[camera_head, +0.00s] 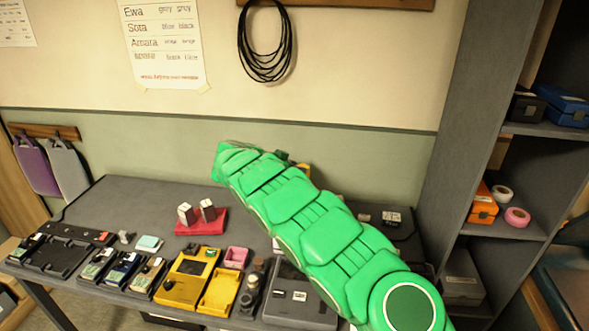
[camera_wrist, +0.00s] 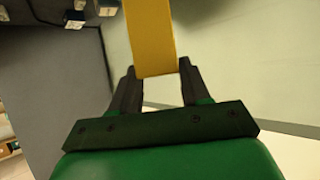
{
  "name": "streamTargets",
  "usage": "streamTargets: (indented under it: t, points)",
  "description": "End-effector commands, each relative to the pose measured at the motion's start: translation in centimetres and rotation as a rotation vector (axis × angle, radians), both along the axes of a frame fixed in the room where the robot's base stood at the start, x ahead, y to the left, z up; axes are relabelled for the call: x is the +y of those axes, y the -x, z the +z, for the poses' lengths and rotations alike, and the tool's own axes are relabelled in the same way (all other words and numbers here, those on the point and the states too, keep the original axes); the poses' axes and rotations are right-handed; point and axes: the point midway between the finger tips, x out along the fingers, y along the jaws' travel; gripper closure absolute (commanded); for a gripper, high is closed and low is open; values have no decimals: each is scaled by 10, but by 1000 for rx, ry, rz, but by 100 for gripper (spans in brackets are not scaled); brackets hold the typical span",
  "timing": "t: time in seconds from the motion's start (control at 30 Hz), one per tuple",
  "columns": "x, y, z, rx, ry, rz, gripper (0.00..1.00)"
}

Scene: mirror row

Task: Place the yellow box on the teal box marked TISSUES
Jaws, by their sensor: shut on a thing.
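My gripper (camera_wrist: 157,75) is shut on the yellow box (camera_wrist: 150,35), which stands out beyond the two dark fingers in the wrist view. In the head view my green arm reaches over the table toward the wall and hides most of the gripper. A small bit of the yellow box (camera_head: 304,169) shows past the arm's far end. A small pale teal box (camera_head: 149,243) lies on the left part of the table; no lettering on it can be read, so I cannot tell if it is the one marked TISSUES.
A grey shelf unit (camera_head: 473,120) stands at right. The table's back left is clear. My arm hides part of the right side.

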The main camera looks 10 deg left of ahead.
Motion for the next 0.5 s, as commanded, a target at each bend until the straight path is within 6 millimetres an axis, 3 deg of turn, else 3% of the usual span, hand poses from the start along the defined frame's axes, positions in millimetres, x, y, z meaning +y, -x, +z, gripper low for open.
streamTargets:
  t: [0.37, 0.4, 0.5]
  points:
    - [0, 0, -4, -2, -1, -1, 100]
    - [0, 0, -4, -2, -1, -1, 51]
    - [0, 0, -4, -2, -1, 0, 35]
